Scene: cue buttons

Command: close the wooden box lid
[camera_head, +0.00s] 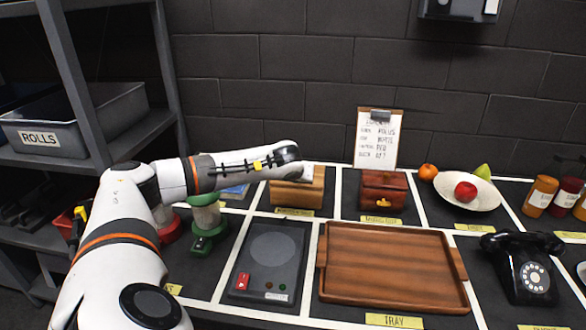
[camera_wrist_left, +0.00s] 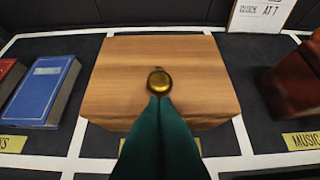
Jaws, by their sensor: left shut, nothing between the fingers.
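The light-wood box (camera_head: 296,195) stands in a marked cell at the back of the table, partly hidden by my left arm in the head view. In the left wrist view its lid (camera_wrist_left: 200,75) appears to lie flat on top, with a round brass knob (camera_wrist_left: 159,80). I see no gap under the lid, but its front edge is partly covered. My left gripper (camera_wrist_left: 160,102) has its dark green fingers together, empty, with tips right at the near side of the knob; I cannot tell if they touch. My right gripper is out of view.
A reddish wooden box (camera_head: 384,190) stands right of the light one. Books (camera_wrist_left: 48,90) lie to its left. A wooden tray (camera_head: 390,265), a dark device with a red switch (camera_head: 243,281) and a black telephone (camera_head: 522,272) are nearer. A fruit plate (camera_head: 470,198) is at right.

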